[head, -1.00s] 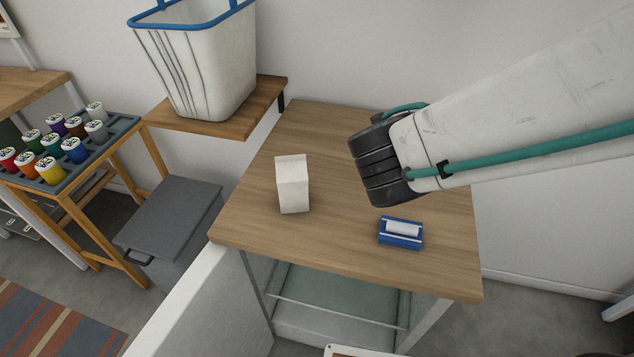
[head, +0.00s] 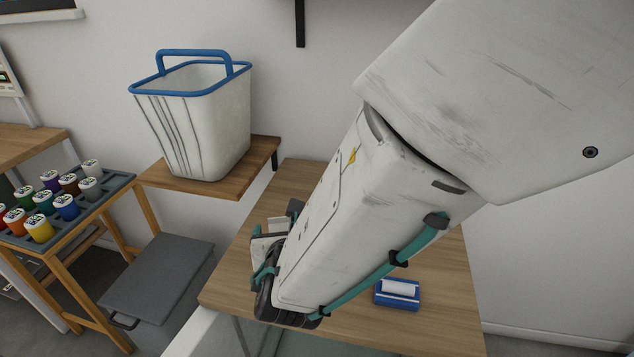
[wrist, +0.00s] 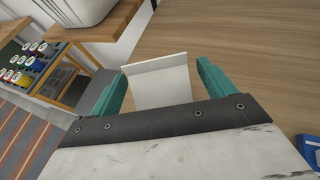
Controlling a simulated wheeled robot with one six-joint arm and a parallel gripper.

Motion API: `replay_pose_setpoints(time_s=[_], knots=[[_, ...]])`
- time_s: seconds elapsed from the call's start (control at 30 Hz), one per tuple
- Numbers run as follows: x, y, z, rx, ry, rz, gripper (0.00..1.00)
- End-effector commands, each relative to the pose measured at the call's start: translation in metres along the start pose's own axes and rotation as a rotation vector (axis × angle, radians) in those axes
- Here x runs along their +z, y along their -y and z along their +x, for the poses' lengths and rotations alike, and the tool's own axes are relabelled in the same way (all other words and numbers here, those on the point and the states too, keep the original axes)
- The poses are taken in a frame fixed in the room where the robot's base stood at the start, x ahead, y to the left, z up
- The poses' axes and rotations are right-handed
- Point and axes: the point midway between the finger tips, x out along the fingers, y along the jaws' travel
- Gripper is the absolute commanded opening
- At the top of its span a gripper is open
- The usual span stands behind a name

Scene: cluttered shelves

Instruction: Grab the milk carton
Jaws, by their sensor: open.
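The milk carton (wrist: 160,84) is a plain white box with a folded top, standing on the wooden table. In the wrist view it sits between the two teal fingers of my gripper (wrist: 163,72). The fingers are open, with a gap showing on the right; the left finger is close to the carton, and I cannot tell if it touches. In the head view my arm and gripper (head: 271,242) hide most of the carton, and only a pale part of its top (head: 277,224) seems to show.
A blue box with a white top (head: 397,294) lies on the table (head: 440,262) to the right. A white basket with a blue rim (head: 205,125) stands on a wall shelf behind left. A rack of paint jars (head: 65,208) and a grey bin (head: 160,275) are at left.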

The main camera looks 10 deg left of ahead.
Motion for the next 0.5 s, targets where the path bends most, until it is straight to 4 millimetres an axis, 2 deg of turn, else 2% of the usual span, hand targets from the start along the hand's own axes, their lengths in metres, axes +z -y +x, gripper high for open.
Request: replay_pose_setpoints(time_s=[0.1, 0.27, 0.3, 0.5], knots=[[0.0001, 0.0005, 0.0066, 0.000, 0.000, 0.001, 0.82], [0.0001, 0.0002, 0.0065, 0.001, 0.000, 0.001, 0.82], [0.0001, 0.0002, 0.0065, 0.001, 0.000, 0.001, 0.79], [0.0001, 0.0002, 0.0063, 0.001, 0.000, 0.001, 0.23]])
